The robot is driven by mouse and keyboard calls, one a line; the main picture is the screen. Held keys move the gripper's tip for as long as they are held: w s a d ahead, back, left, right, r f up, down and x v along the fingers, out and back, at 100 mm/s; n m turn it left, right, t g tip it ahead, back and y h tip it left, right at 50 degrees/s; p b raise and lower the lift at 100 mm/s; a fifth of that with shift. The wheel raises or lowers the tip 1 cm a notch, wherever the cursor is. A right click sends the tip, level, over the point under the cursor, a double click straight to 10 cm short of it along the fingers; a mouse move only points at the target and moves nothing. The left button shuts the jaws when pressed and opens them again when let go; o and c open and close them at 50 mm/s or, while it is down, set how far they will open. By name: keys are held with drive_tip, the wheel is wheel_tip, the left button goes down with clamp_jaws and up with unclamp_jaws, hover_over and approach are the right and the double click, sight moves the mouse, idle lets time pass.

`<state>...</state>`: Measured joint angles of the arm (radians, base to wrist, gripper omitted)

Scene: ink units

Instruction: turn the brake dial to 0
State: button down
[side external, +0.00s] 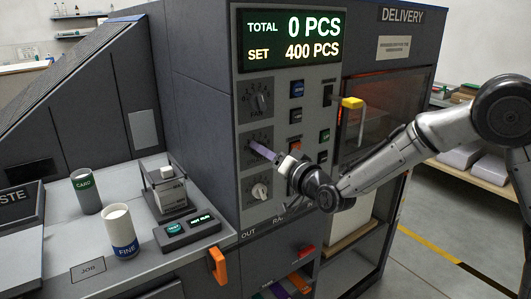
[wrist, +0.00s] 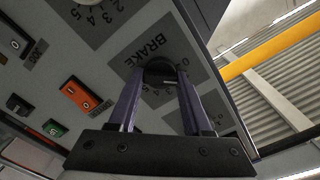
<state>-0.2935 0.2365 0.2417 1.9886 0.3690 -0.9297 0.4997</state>
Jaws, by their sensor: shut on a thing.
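The brake dial (wrist: 160,70) is a dark round knob on a grey plate marked BRAKE, in the upper middle of the wrist view. My gripper (wrist: 160,78) has its two purple fingers on either side of the knob, shut on it. A 0 and other scale figures show to the right of and below the knob, partly hidden by the fingers. I cannot tell for sure which figure the knob points to. In the side view, my gripper (side external: 252,145) reaches the middle dial of the panel from the right and hides its knob.
The fan dial (side external: 258,101) is above and another dial (side external: 260,190) below. Several buttons (side external: 297,89) and a yellow-topped handle (side external: 352,103) lie to the right. The display (side external: 293,38) reads total 0, set 400 PCS. Tins (side external: 120,230) stand on the left counter.

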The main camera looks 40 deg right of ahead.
drive_tip(key=shift+n, duration=2.6)
drive_tip(key=shift+c, duration=1.7)
unclamp_jaws()
drive_tip(key=shift+s, duration=0.1)
drive_tip(key=s, duration=1.3)
drive_tip(key=shift+s, duration=0.3)
